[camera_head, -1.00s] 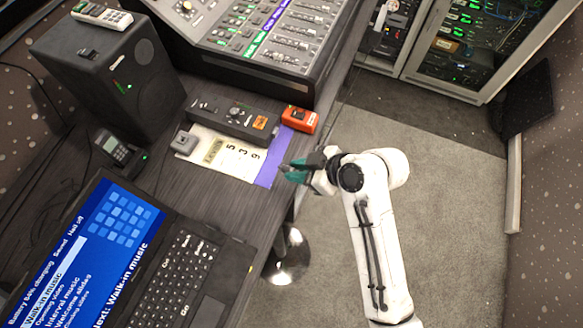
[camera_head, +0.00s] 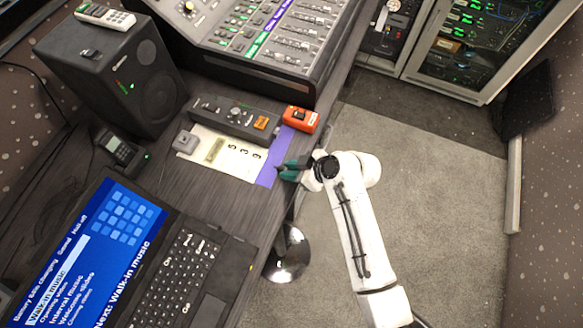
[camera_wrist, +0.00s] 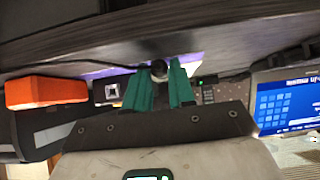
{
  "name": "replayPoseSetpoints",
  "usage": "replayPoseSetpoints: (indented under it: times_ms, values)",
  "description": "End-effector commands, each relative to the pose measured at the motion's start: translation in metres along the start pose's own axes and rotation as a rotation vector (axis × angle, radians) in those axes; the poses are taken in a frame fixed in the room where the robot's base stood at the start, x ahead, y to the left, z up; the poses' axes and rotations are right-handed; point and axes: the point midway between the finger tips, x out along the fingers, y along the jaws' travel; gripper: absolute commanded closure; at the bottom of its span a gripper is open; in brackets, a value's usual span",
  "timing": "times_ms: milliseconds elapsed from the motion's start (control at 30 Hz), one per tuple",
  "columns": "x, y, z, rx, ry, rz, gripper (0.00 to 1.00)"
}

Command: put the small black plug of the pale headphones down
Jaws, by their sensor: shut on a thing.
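My gripper (camera_head: 284,169) is at the desk's right edge, by the purple strip, with its teal fingers pointing left over the desk. In the wrist view my gripper (camera_wrist: 160,82) is shut on a small dark round piece, the black plug (camera_wrist: 159,70), held between the fingertips. The fingers hide part of the plug. I cannot tell whether it touches the desk. A thin dark line, perhaps its cable, runs left from the fingertips in the wrist view. The pale headphones cannot be made out in either view.
A white card with a purple strip (camera_head: 273,161) lies beside the fingertips. Behind it are an orange box (camera_head: 300,119) and a dark control box (camera_head: 235,118). An open laptop (camera_head: 120,255) stands at the lower left. Bare desk (camera_head: 228,200) lies between card and laptop.

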Motion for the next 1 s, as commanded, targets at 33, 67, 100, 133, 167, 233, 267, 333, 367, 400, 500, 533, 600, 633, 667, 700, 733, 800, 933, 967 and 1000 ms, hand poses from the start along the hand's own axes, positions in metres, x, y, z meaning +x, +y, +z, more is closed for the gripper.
replayPoseSetpoints:
  times_ms: [33, 67, 100, 133, 167, 233, 267, 333, 367, 400, 500, 533, 600, 633, 667, 700, 733, 800, 933, 967, 1000]
  values:
    - [0.000, 0.000, 0.000, 0.000, 0.000, 0.000, 1.00]
    - [0.000, 0.000, 0.000, 0.000, 0.000, 0.000, 1.00]
    - [0.001, 0.000, 0.002, 0.000, 0.000, 0.000, 1.00]
    - [0.002, 0.000, 0.002, 0.000, 0.000, 0.000, 1.00]
    - [0.003, 0.000, 0.003, 0.000, 0.000, 0.000, 1.00]
    - [0.004, 0.000, 0.005, 0.000, 0.000, 0.000, 1.00]
    - [0.005, 0.000, 0.005, 0.000, 0.000, 0.000, 1.00]
    - [0.006, 0.000, 0.007, 0.000, 0.000, 0.000, 1.00]
    - [0.006, 0.000, 0.007, 0.000, 0.000, -0.001, 1.00]
    - [0.007, 0.000, 0.008, 0.000, -0.001, -0.001, 1.00]
    - [0.009, -0.001, 0.011, 0.000, -0.002, -0.001, 1.00]
    - [0.009, -0.001, 0.011, 0.000, -0.003, -0.001, 1.00]
    - [0.009, -0.001, 0.011, 0.001, -0.004, -0.002, 1.00]
    - [0.009, -0.001, 0.012, 0.001, -0.005, -0.003, 0.73]
    - [0.009, -0.002, 0.012, 0.002, -0.006, -0.003, 0.70]
    - [0.009, -0.002, 0.013, 0.002, -0.007, -0.004, 0.66]
    - [0.010, -0.002, 0.013, 0.003, -0.007, -0.005, 0.63]
    - [0.010, -0.003, 0.014, 0.003, -0.009, -0.007, 0.57]
    - [0.011, -0.005, 0.015, 0.004, -0.011, -0.012, 0.51]
    - [0.011, -0.005, 0.015, 0.004, -0.011, -0.013, 0.51]
    - [0.011, -0.006, 0.015, 0.004, -0.012, -0.014, 0.51]
